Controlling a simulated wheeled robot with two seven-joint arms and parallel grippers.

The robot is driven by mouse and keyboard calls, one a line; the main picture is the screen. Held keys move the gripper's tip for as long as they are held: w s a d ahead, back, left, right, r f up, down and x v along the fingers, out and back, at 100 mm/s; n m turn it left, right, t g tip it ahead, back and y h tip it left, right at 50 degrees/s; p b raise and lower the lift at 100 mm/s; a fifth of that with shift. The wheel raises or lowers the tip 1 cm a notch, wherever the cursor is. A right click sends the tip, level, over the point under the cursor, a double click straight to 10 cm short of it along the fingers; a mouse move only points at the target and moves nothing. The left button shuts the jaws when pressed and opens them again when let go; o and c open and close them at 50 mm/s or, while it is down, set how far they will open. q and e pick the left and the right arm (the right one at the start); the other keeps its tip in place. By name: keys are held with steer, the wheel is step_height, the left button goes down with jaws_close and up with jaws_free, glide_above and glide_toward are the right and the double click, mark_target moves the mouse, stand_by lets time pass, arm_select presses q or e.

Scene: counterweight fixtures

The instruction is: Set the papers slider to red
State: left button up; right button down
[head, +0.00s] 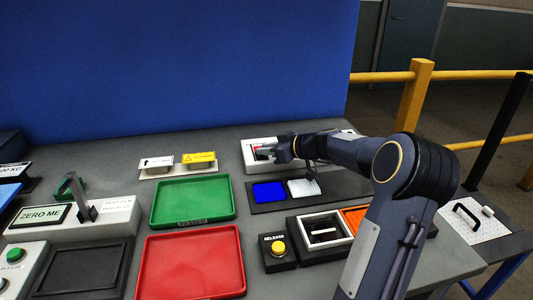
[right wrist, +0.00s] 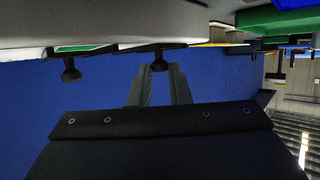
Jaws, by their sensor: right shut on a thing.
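A white slider fixture (head: 249,162) stands at the back of the table, in front of the blue panel. Some red shows on its top beside my gripper; most of its top is hidden by my right arm. My right gripper (head: 283,152) is at this fixture. In the right wrist view its two fingers (right wrist: 159,82) are closed around a small black knob (right wrist: 160,64) below the white fixture edge. A second black knob (right wrist: 70,74) hangs to the left, apart from the fingers. I cannot read which slider is papers. My left gripper is not in view.
A green tray (head: 194,201) and a red tray (head: 190,265) lie left of my arm. A dark plate with a blue pad (head: 269,192) and a white pad is in front of the fixture.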

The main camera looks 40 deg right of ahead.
steer(key=shift+s+a+f, duration=0.1)
steer(key=shift+f, duration=0.05)
steer(key=c, duration=1.4)
jaws_free()
steer(key=shift+s, duration=0.1)
steer(key=b+v, duration=0.1)
steer(key=v, duration=0.7)
